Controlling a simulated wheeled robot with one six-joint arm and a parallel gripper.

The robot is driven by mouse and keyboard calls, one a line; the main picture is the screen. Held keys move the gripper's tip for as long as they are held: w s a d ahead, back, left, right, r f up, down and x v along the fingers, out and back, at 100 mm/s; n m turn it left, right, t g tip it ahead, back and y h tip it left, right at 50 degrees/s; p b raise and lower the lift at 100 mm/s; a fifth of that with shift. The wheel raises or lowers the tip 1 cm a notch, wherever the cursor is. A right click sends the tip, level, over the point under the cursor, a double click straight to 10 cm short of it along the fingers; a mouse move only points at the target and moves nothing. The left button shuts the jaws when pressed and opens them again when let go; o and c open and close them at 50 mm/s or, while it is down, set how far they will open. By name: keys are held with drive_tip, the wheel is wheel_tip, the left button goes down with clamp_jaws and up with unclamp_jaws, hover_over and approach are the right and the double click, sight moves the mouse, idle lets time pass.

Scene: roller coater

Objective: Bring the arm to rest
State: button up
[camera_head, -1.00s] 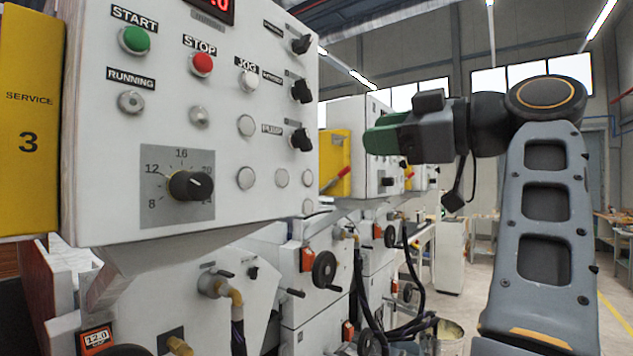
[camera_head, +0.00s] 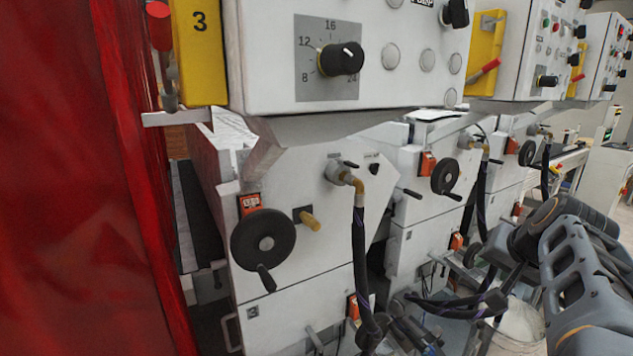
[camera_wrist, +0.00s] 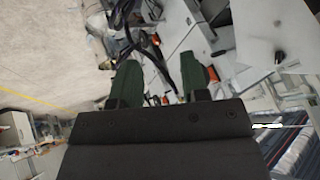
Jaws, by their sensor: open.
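My arm (camera_head: 575,265) is at the lower right in the head view, bent and low in front of the coater row. I cannot clearly make out my gripper there among the dark hoses. In the wrist view my gripper (camera_wrist: 160,80) shows two green fingers standing well apart with nothing held between them. Beyond the fingers are blurred hoses, machine panels and pale floor.
The near coater has a handwheel (camera_head: 263,244), a hose (camera_head: 360,265) and a speed dial (camera_head: 342,58). A red surface (camera_head: 60,180) fills the left. A pale bucket (camera_head: 520,325) stands low by my arm. More coaters recede right.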

drive_tip(key=s+a+f+n+g, duration=0.1)
drive_tip(key=s+a+f+n, duration=0.1)
drive_tip(key=a+f, duration=0.3)
drive_tip(key=s+a+f+n+g, duration=0.1)
drive_tip(key=s+a+f+n, duration=0.1)
drive_tip(key=a+f, duration=0.3)
drive_tip(key=s+a+f+n+g+y, duration=0.1)
drive_tip(key=s+a+f+n, duration=0.2)
drive_tip(key=a, duration=0.7)
drive_tip(key=shift+a+f+n, duration=0.3)
drive_tip(key=shift+f+n, duration=0.4)
drive_tip(key=shift+f, duration=0.4)
